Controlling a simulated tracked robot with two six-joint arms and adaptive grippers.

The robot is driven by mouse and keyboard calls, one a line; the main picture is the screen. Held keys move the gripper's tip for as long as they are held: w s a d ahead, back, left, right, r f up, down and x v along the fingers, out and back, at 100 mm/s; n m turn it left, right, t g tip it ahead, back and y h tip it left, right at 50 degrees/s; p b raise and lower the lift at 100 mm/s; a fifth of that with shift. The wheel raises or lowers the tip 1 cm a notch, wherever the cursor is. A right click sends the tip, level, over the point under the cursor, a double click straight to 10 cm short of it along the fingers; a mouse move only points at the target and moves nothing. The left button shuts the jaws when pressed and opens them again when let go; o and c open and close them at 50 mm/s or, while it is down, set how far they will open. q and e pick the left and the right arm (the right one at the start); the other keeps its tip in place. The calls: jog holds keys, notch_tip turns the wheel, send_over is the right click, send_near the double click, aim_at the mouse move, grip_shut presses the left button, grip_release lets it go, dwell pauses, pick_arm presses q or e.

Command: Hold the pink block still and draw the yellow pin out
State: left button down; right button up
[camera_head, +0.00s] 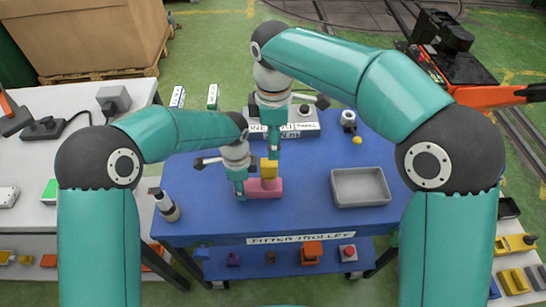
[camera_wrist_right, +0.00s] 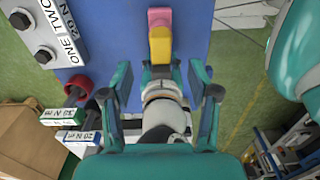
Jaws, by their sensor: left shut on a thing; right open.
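The pink block (camera_head: 262,190) lies on the blue table, with the yellow pin (camera_head: 268,170) standing up from it. My left gripper (camera_head: 245,186) is shut on the left end of the pink block, hiding that end. My right gripper (camera_head: 273,150) hangs just above and behind the yellow pin, open and empty. In the right wrist view, the yellow pin (camera_wrist_right: 160,45) and part of the pink block (camera_wrist_right: 160,16) lie beyond the open right fingers (camera_wrist_right: 160,72). My left wrist shows between those fingers there.
A grey tray (camera_head: 361,188) sits to the right on the table, and a bottle (camera_head: 163,205) at the front left. A labelled grey box (camera_head: 300,122) stands at the back, and a small yellow object (camera_head: 357,140) at the back right. Table between block and tray is clear.

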aim_at(274, 162)
notch_tip(274, 162, down, 9)
jog(key=shift+f, duration=0.1)
dwell(0.4)
grip_shut()
dwell(0.4)
